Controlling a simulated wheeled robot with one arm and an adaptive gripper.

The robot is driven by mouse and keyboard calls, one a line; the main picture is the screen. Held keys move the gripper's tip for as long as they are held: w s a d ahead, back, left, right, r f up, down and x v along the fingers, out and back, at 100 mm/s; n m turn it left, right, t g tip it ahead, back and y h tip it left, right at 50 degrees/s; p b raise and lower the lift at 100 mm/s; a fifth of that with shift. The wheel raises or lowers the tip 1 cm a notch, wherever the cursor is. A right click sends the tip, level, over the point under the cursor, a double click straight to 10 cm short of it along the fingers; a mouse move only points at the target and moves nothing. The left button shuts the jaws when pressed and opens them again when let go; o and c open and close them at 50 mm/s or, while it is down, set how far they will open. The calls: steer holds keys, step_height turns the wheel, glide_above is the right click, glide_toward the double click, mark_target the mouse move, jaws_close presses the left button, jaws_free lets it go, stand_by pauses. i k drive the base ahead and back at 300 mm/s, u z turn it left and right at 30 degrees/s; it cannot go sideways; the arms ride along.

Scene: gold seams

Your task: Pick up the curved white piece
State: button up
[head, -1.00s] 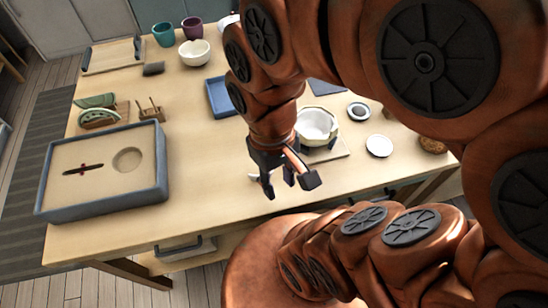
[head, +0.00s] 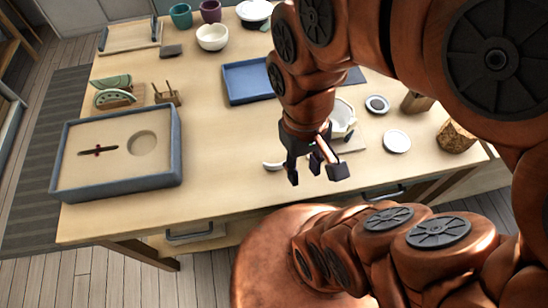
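A curved white piece (head: 272,166) lies on the wooden table, just left of my gripper's fingers and partly hidden by them. My gripper (head: 315,175) hangs over the front part of the table with its dark fingers spread apart. It looks open and empty. A white bowl with a gap in its wall (head: 342,116) sits behind my gripper on a small board and is partly hidden by my arm.
A blue-rimmed sand tray (head: 118,186) with a dark stick stands at left. A blue tray (head: 247,83) is behind my gripper. A white dish (head: 397,141) and a cork piece (head: 456,137) are at right. The table's middle left is clear.

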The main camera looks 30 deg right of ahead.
mark_target(268, 167)
steer(key=z, duration=0.45)
steer(key=k, duration=1.25)
steer(key=u, duration=1.1)
steer(key=i, duration=0.5)
steer(key=u, duration=0.1)
